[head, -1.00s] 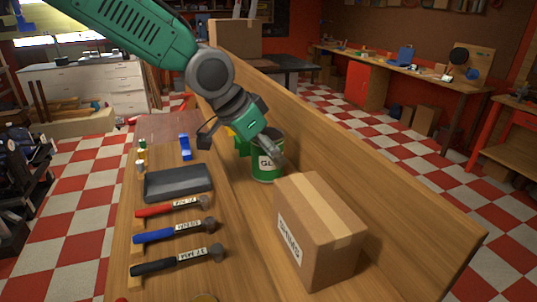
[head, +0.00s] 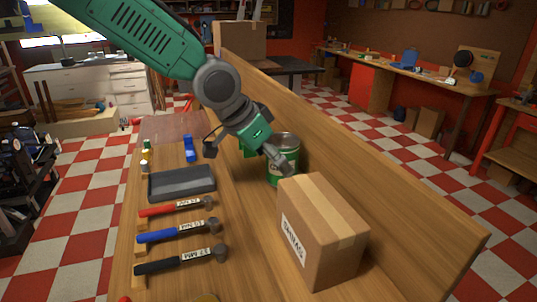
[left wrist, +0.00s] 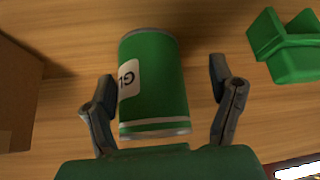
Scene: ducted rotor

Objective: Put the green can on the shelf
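The green can (head: 288,148), with a white label, stands on the wooden surface behind the cardboard box in the head view. My left gripper (head: 272,152) reaches down at it. In the left wrist view the can (left wrist: 155,85) is between the two fingers of my left gripper (left wrist: 165,98), which are apart. The left finger is close to the can's label side, and a gap shows at the right finger. Whether the left finger touches the can I cannot tell. Which surface is the shelf is not clear. My right gripper is not in view.
The labelled cardboard box (head: 322,235) stands in front of the can. A green holder (left wrist: 285,45) is beside it. A dark tray (head: 182,184) and several hammers (head: 180,233) lie to the left. A wooden panel (head: 400,195) rises along the right.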

